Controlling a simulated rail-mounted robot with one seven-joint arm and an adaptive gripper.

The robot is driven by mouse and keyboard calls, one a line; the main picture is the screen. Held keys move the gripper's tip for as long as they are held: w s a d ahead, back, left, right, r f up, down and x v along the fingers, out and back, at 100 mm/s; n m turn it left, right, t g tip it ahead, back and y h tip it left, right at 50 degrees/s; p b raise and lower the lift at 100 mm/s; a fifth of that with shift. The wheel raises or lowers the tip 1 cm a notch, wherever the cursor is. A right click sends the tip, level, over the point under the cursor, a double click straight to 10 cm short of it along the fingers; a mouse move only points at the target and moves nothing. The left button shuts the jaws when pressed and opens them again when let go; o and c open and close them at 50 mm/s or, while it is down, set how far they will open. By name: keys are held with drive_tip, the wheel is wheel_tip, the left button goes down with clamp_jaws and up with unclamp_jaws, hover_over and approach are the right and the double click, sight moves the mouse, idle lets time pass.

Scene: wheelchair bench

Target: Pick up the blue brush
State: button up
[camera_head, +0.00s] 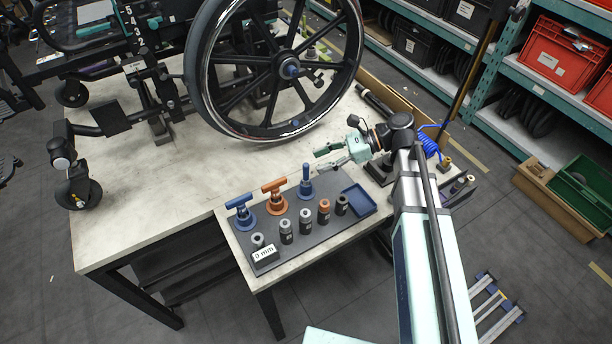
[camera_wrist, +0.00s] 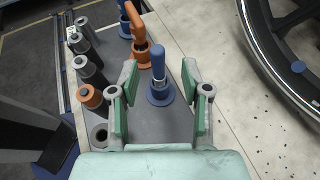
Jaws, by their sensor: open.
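A blue upright tool (camera_head: 306,182), which looks like the blue brush, stands on a round blue base on the dark tray (camera_head: 335,222). It has a straight handle with a pale band, best seen in the wrist view (camera_wrist: 158,66). My gripper (camera_head: 322,158) is open and empty, its green-padded fingers apart, beyond and to the right of the brush in the head view. In the wrist view the brush appears in the gap between the fingers, and a clear distance seems to remain. Contact is not visible.
An orange T-handled tool (camera_head: 273,192) and a blue T-handled tool (camera_head: 241,211) stand left of the brush. Several small cylinders (camera_head: 305,222) line the tray's front, beside a shallow blue dish (camera_head: 359,200). A large wheelchair wheel (camera_head: 290,70) stands behind on the bench (camera_head: 150,200).

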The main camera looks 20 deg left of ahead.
sight(306, 168)
drive_tip(key=shift+p+x, duration=0.9)
drive_tip(key=shift+x, duration=1.9)
drive_tip(key=shift+s+d+f, duration=0.1)
drive_tip(key=shift+d, duration=0.1)
clamp_jaws()
